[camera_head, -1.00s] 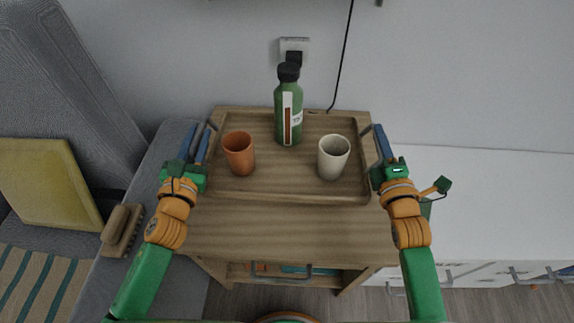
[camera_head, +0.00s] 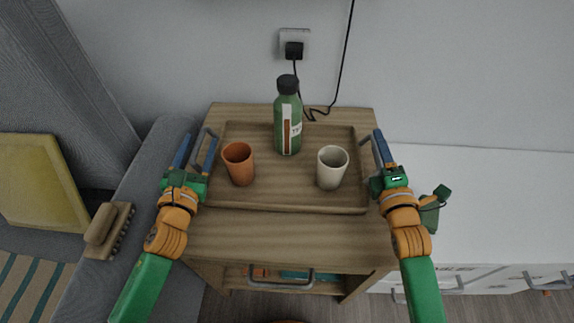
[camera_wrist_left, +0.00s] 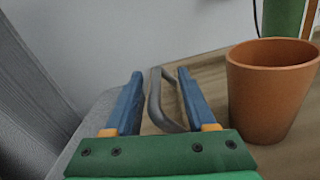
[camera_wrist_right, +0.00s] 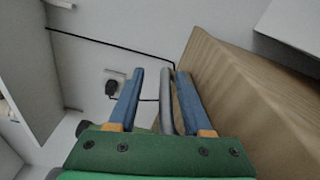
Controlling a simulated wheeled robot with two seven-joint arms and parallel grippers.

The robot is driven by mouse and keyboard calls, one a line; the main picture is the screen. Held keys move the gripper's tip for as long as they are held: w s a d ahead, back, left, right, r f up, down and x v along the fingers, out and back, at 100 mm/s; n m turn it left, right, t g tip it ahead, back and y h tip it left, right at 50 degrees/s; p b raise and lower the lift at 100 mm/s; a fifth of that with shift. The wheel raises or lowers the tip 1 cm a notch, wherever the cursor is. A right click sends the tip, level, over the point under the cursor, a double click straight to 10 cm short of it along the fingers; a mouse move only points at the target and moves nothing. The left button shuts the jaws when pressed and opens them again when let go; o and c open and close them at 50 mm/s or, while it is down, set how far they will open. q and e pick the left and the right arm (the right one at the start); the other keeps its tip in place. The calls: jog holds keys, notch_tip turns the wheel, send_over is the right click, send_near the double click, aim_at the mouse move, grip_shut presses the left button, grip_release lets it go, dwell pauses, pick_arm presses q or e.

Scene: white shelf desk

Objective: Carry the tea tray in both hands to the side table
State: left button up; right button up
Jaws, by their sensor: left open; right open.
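A brown wooden tray (camera_head: 280,205) lies flat on a wooden cabinet-like table (camera_head: 290,237). On it stand an orange cup (camera_head: 239,165), a green bottle (camera_head: 288,120) with a black cap, and a pale cup (camera_head: 331,169), all upright. My left gripper (camera_head: 196,150) is open at the tray's left end. In the left wrist view the grey tray handle (camera_wrist_left: 157,100) lies between its fingers. My right gripper (camera_head: 380,150) is open at the right end. In the right wrist view the other grey handle (camera_wrist_right: 167,100) lies between its fingers.
A white cabinet (camera_head: 490,200) is right, with a green object (camera_head: 431,208) beside my right arm. A wall socket (camera_head: 294,43) with a black cable is behind.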

pick_arm(q)
jog(key=s, duration=1.1)
jog(key=shift+s+a, duration=0.25)
jog(key=shift+s, duration=0.2)
pick_arm(e)
jog(key=shift+s, duration=0.15)
jog(key=s, duration=1.1)
jog(key=shift+s+d, duration=0.25)
jog(key=shift+s, duration=0.15)
